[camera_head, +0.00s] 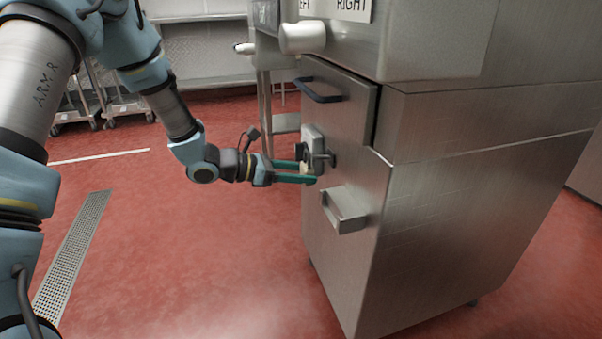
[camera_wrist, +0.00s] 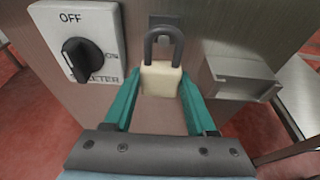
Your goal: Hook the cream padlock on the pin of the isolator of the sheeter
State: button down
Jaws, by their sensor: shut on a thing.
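The cream padlock (camera_wrist: 161,78) is upright, with its dark shackle at the top. My gripper (camera_wrist: 158,92) is shut on its body, one green finger on each side. In the head view my gripper (camera_head: 310,174) is level against the steel front, and little of the padlock shows. The sheeter's isolator (camera_wrist: 84,45) is left of the padlock in the wrist view, with a black knob turned roughly toward OFF. A dark bracket (camera_wrist: 164,21) shows behind the shackle's top. I cannot tell whether the shackle is around a pin or only in front of it.
A small open steel holder (camera_wrist: 236,76) juts from the panel right of the padlock; it also shows in the head view (camera_head: 345,208). A dark handle (camera_head: 318,93) sticks out above the isolator (camera_head: 313,137).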

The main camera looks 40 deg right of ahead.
jog(key=shift+d, duration=0.1)
jog(key=shift+s+d, duration=0.35)
jog(key=shift+d, duration=0.4)
jog(key=shift+s+d, duration=0.3)
jog(key=shift+d, duration=0.45)
jog(key=shift+s+d+f+b, duration=0.1)
jog(key=shift+d+f+b, duration=0.15)
jog(key=shift+f+b, duration=0.4)
dwell(0.4)
grip_release()
dwell(0.4)
jog(key=shift+a+r, duration=0.1)
jog(key=shift+a, duration=0.05)
jog(key=shift+p+v, duration=1.45)
jog(key=shift+v, duration=1.85)
